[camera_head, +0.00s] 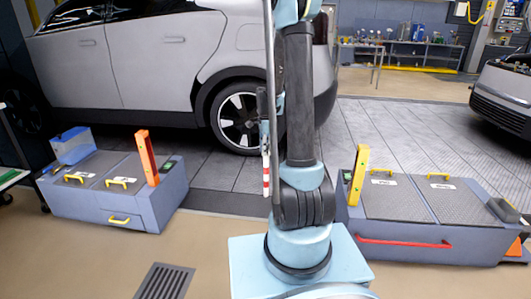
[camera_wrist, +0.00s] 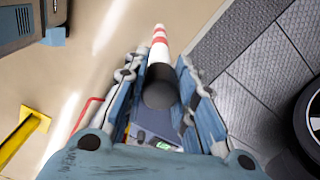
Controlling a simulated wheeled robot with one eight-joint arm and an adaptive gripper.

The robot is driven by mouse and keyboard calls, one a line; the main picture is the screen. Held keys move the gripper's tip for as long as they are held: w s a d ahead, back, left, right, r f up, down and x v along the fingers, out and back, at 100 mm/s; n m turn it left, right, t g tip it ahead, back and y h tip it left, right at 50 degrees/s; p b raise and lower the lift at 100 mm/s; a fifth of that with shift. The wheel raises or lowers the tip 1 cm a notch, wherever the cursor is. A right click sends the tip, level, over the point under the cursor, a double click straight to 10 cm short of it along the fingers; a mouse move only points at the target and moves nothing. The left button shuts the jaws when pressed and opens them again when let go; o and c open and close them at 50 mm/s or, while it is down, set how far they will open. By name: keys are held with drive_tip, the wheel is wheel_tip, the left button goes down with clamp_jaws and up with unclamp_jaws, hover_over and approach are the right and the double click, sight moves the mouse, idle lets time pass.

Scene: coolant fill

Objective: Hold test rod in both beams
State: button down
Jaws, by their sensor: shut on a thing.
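The test rod has a dark grip and a red-and-white striped end; in the head view the striped end (camera_head: 266,174) hangs upright beside my arm. In the wrist view the striped part (camera_wrist: 159,42) points away beyond the dark grip (camera_wrist: 160,88). My gripper (camera_wrist: 160,66) is shut on the rod, with a finger on each side of the grip. In the head view my gripper (camera_head: 265,130) is partly hidden by my arm. An orange post (camera_head: 147,158) stands on the left box and a yellow post (camera_head: 358,174) on the right box. No beam is visible.
The left grey box (camera_head: 105,206) and right grey box (camera_head: 420,236) stand on either side of my arm. A silver car (camera_head: 150,65) is behind, and another car (camera_head: 505,95) is at the right edge. Open floor lies between the boxes.

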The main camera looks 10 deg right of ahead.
drive_tip(key=shift+r, duration=5.05)
drive_tip(key=w+d, duration=0.3)
drive_tip(key=w, duration=0.8)
drive_tip(key=shift+w+d, duration=0.15)
drive_tip(key=shift+d, duration=0.25)
drive_tip(key=shift+w, duration=0.1)
drive_tip(key=shift+f, duration=0.1)
